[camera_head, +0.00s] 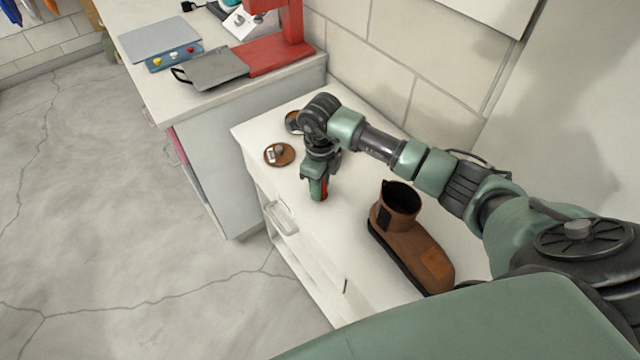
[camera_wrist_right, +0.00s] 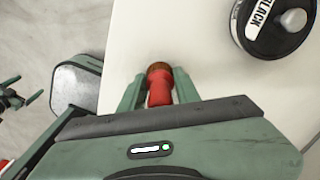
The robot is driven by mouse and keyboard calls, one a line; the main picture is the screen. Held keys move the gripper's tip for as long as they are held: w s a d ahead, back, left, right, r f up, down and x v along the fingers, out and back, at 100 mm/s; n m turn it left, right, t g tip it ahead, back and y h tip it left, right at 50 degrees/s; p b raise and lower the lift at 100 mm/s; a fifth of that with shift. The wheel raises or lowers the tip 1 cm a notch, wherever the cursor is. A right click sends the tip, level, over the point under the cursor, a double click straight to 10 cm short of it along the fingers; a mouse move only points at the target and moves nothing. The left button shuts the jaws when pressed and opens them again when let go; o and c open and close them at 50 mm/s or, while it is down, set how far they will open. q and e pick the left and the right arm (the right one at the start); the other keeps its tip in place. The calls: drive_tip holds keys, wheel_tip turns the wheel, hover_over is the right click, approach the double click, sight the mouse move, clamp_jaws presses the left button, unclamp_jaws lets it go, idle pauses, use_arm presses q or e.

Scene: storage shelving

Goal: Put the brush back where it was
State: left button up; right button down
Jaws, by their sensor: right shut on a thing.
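My right gripper (camera_head: 318,197) points down over the white cabinet top (camera_head: 345,237), between the round tins and the brown boot (camera_head: 412,245). It is shut on a red thing with a brown end, taken to be the brush (camera_wrist_right: 159,86); it shows between the fingers in the right wrist view. The gripper hides most of it in the head view, and I cannot tell whether it touches the top. The boot stands upright with its toe toward the front. A small green and dark part at the left edge of the right wrist view may be my left gripper (camera_wrist_right: 14,99); its jaws are unclear.
A round brown tin (camera_head: 279,154) lies near the cabinet's left edge, another (camera_head: 293,122) behind it, partly hidden by my arm. A black tin marked BLACK (camera_wrist_right: 268,32) shows in the wrist view. A higher counter (camera_head: 150,94) with a red machine (camera_head: 283,54) stands behind left.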

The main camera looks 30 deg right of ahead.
drive_tip(key=shift+f, duration=0.1)
drive_tip(key=c, duration=1)
unclamp_jaws()
drive_tip(key=shift+r, duration=0.35)
wheel_tip(320, 180, up, 12)
drive_tip(key=shift+f+b, duration=0.15)
drive_tip(key=shift+b, duration=0.75)
drive_tip(key=shift+s+f, duration=0.1)
